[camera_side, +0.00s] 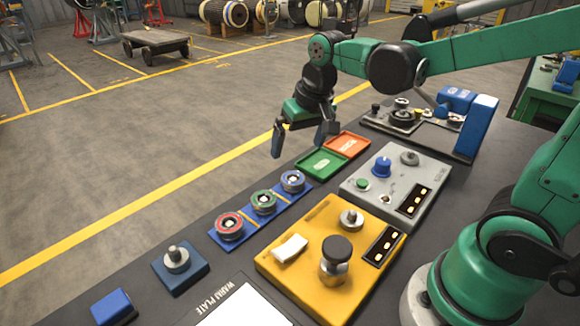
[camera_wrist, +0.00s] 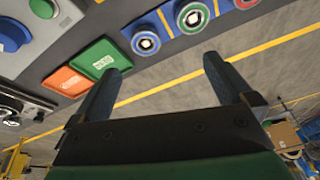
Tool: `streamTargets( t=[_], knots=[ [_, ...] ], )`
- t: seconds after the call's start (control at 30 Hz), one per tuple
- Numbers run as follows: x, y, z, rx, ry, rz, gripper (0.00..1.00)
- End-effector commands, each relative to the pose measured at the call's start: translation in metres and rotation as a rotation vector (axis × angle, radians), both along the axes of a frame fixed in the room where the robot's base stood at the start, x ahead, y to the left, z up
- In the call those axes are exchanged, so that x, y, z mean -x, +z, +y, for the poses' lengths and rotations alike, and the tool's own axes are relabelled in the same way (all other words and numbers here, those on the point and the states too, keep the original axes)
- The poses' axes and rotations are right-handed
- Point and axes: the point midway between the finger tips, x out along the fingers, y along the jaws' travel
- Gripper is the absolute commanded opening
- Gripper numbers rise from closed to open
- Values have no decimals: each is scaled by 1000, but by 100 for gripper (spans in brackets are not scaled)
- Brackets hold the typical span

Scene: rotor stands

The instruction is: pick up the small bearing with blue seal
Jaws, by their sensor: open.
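The small bearing with blue seal (camera_side: 292,181) sits at the far end of a blue strip rack (camera_side: 247,213), beside the green tray. It also shows in the wrist view (camera_wrist: 146,42), just beyond the gap between the fingertips. The green-seal bearing (camera_side: 263,202) and the red-seal bearing (camera_side: 229,226) sit on the same rack; the green one also shows in the wrist view (camera_wrist: 192,17). My gripper (camera_side: 300,146) is open and empty, its fingers pointing down above the far edge of the bench, near the blue-seal bearing and apart from it. The wrist view shows both fingers (camera_wrist: 164,65).
A green tray (camera_side: 321,164) and an orange tray (camera_side: 347,145) lie beside the rack. A grey panel with a blue knob (camera_side: 381,166) and a yellow panel (camera_side: 310,270) with a black knob stand nearer. A blue block with a post (camera_side: 178,260) stands at left.

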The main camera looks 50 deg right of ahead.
Motion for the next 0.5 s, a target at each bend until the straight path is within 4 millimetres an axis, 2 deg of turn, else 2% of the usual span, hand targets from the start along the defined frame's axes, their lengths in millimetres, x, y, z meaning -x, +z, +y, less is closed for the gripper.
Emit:
streamTargets(
  t=[0.03, 0.2, 0.5],
  knots=[
    [-11, -6, -6, -12, -43, 42, 100],
    [-33, -32, -23, -46, -174, 179, 100],
    [-46, -61, -35, -67, -275, 284, 100]
  ],
)
